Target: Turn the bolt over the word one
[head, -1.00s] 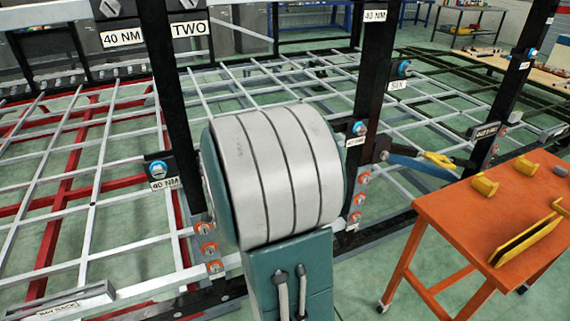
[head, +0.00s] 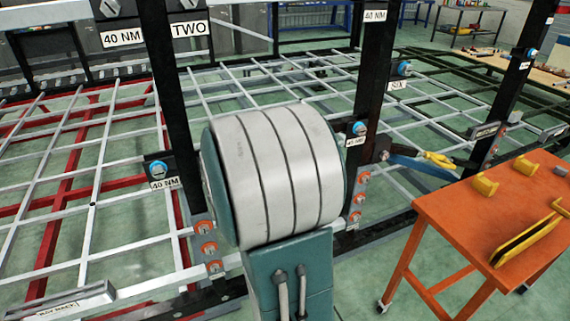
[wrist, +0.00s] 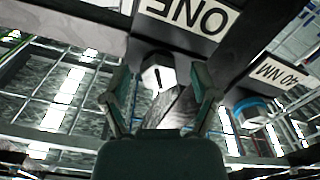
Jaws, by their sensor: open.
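In the wrist view, the word label ONE (wrist: 190,14) shows upside down on a pale plate at the top. Just below it in the picture is a pale grey bolt head (wrist: 157,72) with a dark mark on its face. My gripper (wrist: 163,76) is open, with one finger at each side of the bolt in the picture. I cannot tell whether either finger touches it. In the head view my own arm fills the middle; my gripper and the ONE label are not visible there.
A blue-ringed bolt (wrist: 252,110) with a 40 NM label (wrist: 277,74) is at the right in the wrist view. In the head view, dark uprights carry labels TWO (head: 189,29) and SIX (head: 398,86). An orange table (head: 455,225) with yellow tools stands at right.

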